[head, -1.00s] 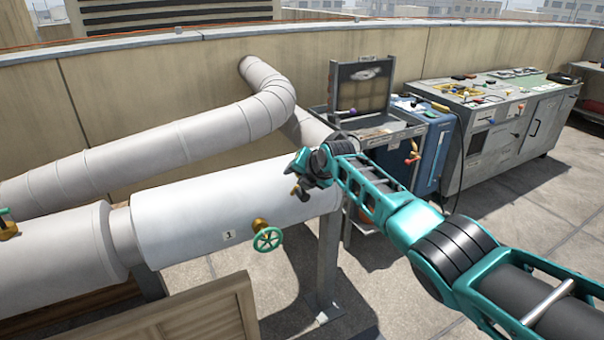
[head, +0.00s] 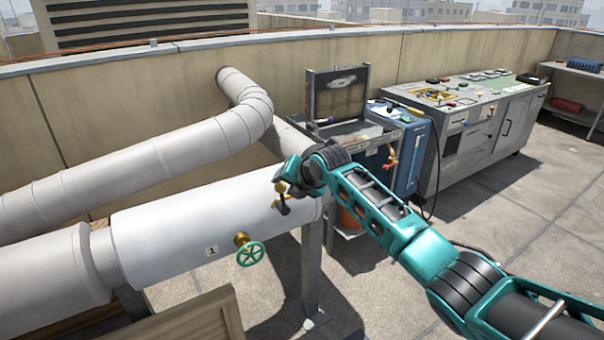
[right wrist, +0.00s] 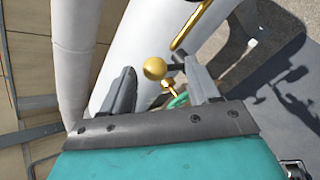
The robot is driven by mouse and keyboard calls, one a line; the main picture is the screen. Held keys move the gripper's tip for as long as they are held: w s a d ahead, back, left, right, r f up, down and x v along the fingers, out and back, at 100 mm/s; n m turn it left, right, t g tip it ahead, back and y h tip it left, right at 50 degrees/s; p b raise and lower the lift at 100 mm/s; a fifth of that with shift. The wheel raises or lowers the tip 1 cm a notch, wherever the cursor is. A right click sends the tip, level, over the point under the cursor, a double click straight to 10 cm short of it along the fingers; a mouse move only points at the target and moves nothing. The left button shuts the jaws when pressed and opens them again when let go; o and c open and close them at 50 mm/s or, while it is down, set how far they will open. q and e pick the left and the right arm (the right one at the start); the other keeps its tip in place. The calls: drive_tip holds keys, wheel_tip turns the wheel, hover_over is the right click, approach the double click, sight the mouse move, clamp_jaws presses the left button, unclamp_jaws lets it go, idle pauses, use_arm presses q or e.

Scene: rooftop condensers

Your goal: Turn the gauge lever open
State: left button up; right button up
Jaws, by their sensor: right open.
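My right gripper (head: 284,196) is at the right end of the white pipe (head: 190,225), over its upper side. In the right wrist view the gripper (right wrist: 158,72) is open. A brass ball knob (right wrist: 154,68) appears between its fingers; I cannot tell whether they touch it. A brass bar (right wrist: 190,25) shows beyond the right finger. I cannot tell which brass part is the gauge lever, and no gauge face is clear. In the head view, brass (head: 281,187) shows beside the gripper, partly hidden by it. My left gripper is out of view.
A green handwheel (head: 250,254) stands out from the white pipe, left of the gripper and lower. A grey bent pipe (head: 150,160) runs behind. A wooden slatted panel (head: 190,320) is in front. Cabinets (head: 475,145) stand at the back right; the floor before them is clear.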

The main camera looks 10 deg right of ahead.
drive_tip(key=v, duration=0.7)
drive_tip(key=shift+p, duration=0.4)
